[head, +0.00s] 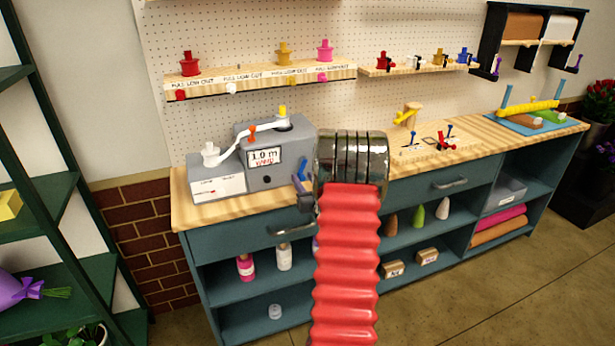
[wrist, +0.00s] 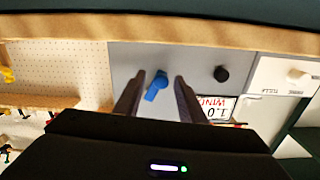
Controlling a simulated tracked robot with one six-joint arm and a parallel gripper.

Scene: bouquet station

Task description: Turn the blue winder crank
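The blue winder crank (head: 301,172) is on the front of a grey winder machine (head: 290,135) at the left of the workbench. In the wrist view the blue crank (wrist: 156,86) appears tilted, between my gripper's two dark fingers. My gripper (wrist: 157,95) is open, with a gap on each side of the crank. I cannot tell whether the fingertips reach past the crank's depth. In the head view my red-sleeved arm hides the machine's right side and most of my gripper (head: 305,198).
The machine has a display (head: 265,157) reading 1.0 m and a black knob (wrist: 221,73). The wooden worktop (wrist: 270,37) runs below the machine. A drawer handle (head: 293,230) protrudes under the worktop edge.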

